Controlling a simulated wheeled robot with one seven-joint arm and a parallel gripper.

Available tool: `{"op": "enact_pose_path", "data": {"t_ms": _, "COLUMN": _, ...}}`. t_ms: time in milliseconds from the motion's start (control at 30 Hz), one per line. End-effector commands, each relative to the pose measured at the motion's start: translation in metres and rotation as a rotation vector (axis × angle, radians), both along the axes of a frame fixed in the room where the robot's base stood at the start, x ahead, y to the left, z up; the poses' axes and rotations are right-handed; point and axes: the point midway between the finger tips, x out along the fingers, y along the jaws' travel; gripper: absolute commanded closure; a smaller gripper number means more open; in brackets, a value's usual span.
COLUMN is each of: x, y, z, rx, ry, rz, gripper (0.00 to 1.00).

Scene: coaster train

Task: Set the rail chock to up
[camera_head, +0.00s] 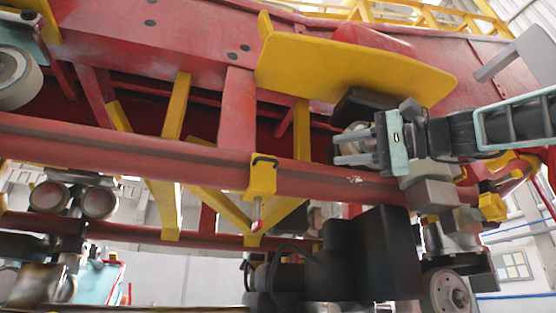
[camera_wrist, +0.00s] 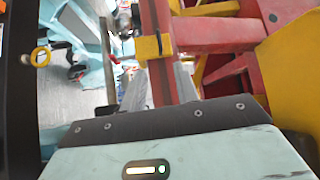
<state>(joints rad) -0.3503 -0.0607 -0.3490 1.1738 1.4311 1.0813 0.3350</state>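The rail chock (camera_head: 262,180) is a yellow bracket on the red rail (camera_head: 130,148), with a black handle at its top and a silver pin with a red end hanging below. It also shows in the wrist view (camera_wrist: 152,46), beyond the fingertips, with the red end toward the left. My gripper (camera_head: 338,150) is to the right of the chock, in front of the rail, its fingers pointing left. In the wrist view my gripper (camera_wrist: 160,86) has its two grey fingers apart, with the rail seen between them. It looks empty and apart from the chock.
A yellow plate (camera_head: 350,68) hangs above my gripper. Yellow diagonal struts (camera_head: 176,110) stand behind the rail. Wheels (camera_head: 100,200) sit at the lower left. The space in front of the rail between gripper and chock looks clear.

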Motion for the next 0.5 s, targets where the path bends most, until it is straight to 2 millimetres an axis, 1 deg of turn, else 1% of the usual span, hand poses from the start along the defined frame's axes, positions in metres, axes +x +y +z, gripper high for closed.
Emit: {"op": "enact_pose_path", "data": {"t_ms": 500, "x": 0.05, "y": 0.093, "z": 0.015, "rx": -0.003, "ry": 0.004, "rz": 0.004, "gripper": 0.69}}
